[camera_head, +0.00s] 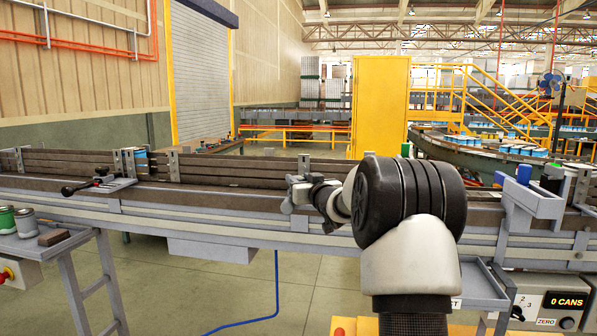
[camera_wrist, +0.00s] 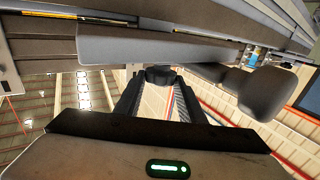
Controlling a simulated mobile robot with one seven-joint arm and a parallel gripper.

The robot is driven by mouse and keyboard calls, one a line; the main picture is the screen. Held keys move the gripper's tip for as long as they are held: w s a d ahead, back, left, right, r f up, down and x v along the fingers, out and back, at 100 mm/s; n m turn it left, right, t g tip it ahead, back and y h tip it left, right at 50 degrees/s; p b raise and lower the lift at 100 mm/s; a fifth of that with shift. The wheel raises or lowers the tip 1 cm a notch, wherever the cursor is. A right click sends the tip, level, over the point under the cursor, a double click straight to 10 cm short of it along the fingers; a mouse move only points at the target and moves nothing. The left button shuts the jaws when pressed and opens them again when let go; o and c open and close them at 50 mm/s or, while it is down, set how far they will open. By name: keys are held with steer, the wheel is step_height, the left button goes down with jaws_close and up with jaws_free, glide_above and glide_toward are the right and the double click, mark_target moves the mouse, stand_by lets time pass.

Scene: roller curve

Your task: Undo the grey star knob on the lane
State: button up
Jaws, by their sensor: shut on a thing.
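The star knob (camera_wrist: 162,74) shows dark grey in the wrist view, at the upper centre between my two fingertips. It sits against the edge of a long grey bar or plate (camera_wrist: 150,44). My gripper (camera_wrist: 161,82) is shut on the knob, one finger on each side. In the head view my gripper (camera_head: 318,196) reaches the conveyor lane (camera_head: 240,196) just right of the middle, beside a grey bracket (camera_head: 302,167). My wrist and gripper hide the knob there. A grey rounded handle (camera_wrist: 264,93) stands close to the right of the fingers in the wrist view.
A black-handled clamp (camera_head: 98,182) sits on the lane at the left. Green and white cans (camera_head: 25,222) stand on a side shelf. A grey holder with a blue item (camera_head: 524,174) is at the right, above a cans counter (camera_head: 566,301). Open floor lies beyond the lane.

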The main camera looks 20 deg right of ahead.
steer(key=y+p, duration=0.1)
steer(key=p, duration=0.1)
steer(key=n+y+p, duration=0.1)
steer(key=p, duration=0.2)
steer(key=r+n+y+p, duration=0.1)
steer(key=p, duration=0.1)
steer(key=shift+d+y, duration=0.4)
steer(key=n+y+p, duration=0.1)
steer(key=p, duration=0.1)
steer(key=y+p, duration=0.1)
steer(key=p, duration=0.1)
steer(key=shift+d+f+n+g, duration=0.1)
steer(key=shift+f+n+g, duration=0.1)
steer(key=shift+n+g, duration=0.2)
steer(key=n+y+p, duration=0.1)
steer(key=n+g+y+p, duration=0.1)
steer(key=y, duration=0.1)
steer(key=shift+w+d+f+y+p, duration=0.1)
steer(key=shift+f+y+p, duration=0.2)
steer(key=shift+f, duration=0.1)
steer(key=shift+w+f+n+g+y+p, duration=0.15)
steer(key=shift+n+g+y+p, duration=0.3)
steer(key=shift+n+g+y, duration=0.5)
steer(key=shift+d+f+n+y, duration=0.15)
steer(key=shift+n+y, duration=0.2)
steer(key=shift+y, duration=0.2)
steer(key=o, duration=1.1)
steer(key=shift+c, duration=0.2)
steer(key=shift+r, duration=0.2)
